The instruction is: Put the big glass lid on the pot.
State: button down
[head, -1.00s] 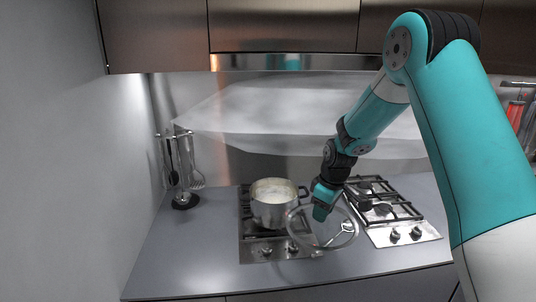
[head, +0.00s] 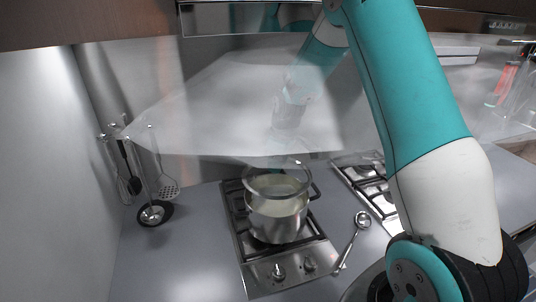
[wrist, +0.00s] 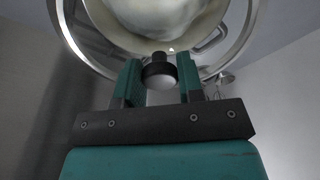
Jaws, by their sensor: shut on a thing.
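The steel pot (head: 278,222) stands on the left hob, with pale contents inside. The big glass lid (head: 247,184) is over the pot's mouth, its rim a little above and behind the pot's rim in the head view; I cannot tell whether they touch. My gripper (wrist: 160,75) is shut on the lid's dark knob (wrist: 158,76), one finger on each side. In the wrist view the pot's contents and a side handle (wrist: 209,40) show through or beyond the lid. In the head view my gripper is blurred behind the see-through hood panel.
A ladle (head: 356,232) lies on the counter right of the pot. A second hob (head: 366,185) is farther right. A utensil rack (head: 150,165) stands at the left. The clear hood panel (head: 225,115) hangs over the hobs.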

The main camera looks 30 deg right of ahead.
jog(key=shift+w+f, duration=0.1)
jog(key=shift+f+b, duration=2.25)
jog(key=shift+f, duration=0.75)
jog(key=shift+f, duration=0.1)
jog(key=shift+c, duration=0.9)
grip_release()
jog(key=shift+r+p, duration=2.75)
jog(key=shift+r, duration=1.3)
